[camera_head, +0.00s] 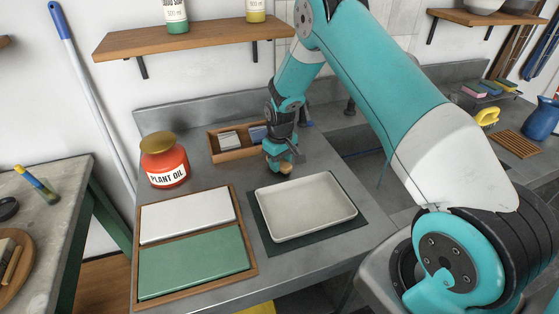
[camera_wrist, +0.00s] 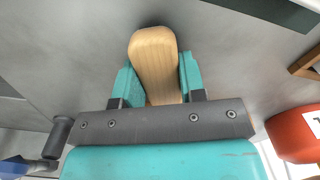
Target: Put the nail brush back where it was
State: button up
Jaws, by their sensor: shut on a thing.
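The nail brush, as far as I can tell, is the light wooden piece (camera_wrist: 153,62) between my gripper's teal fingers in the wrist view. Its rounded end points away from the palm, and no bristles show. My gripper (camera_head: 283,163) is shut on it, low over the grey counter, behind the pale tray and in front of the wooden box. In the head view only a small bit of wood shows under the fingers. Whether it touches the counter I cannot tell.
A red plant oil jar (camera_head: 165,162) stands left. A pale tray (camera_head: 305,237) lies on a dark mat in front. White and green slabs lie in a wooden frame (camera_head: 137,245). The sink and a yellow brush (camera_head: 487,117) are right.

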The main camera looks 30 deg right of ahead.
jog(key=shift+f, duration=0.1)
jog(key=o, duration=1)
notch_tip(320, 180, up, 12)
jog(key=b, duration=0.3)
jog(key=s+a+r+n, duration=0.1)
jog(key=s+a+r, duration=0.4)
jog(key=a+r, duration=0.2)
jog(key=s+a+r+n+y, duration=0.1)
jog(key=s+a, duration=0.3)
jog(key=s, duration=0.5)
jog(key=s+a+r+n+y, duration=0.1)
jog(key=s+a+r, duration=0.3)
jog(key=s, duration=0.5)
jog(key=s+a+r+n+y, duration=0.1)
jog(key=s+a+r+y, duration=0.1)
jog(key=s, duration=0.7)
jog(key=a+r, duration=0.1)
jog(key=a, duration=0.1)
jog(key=shift+a+r+n, duration=0.15)
jog(key=shift+a+n, duration=0.15)
jog(key=shift+n, duration=0.1)
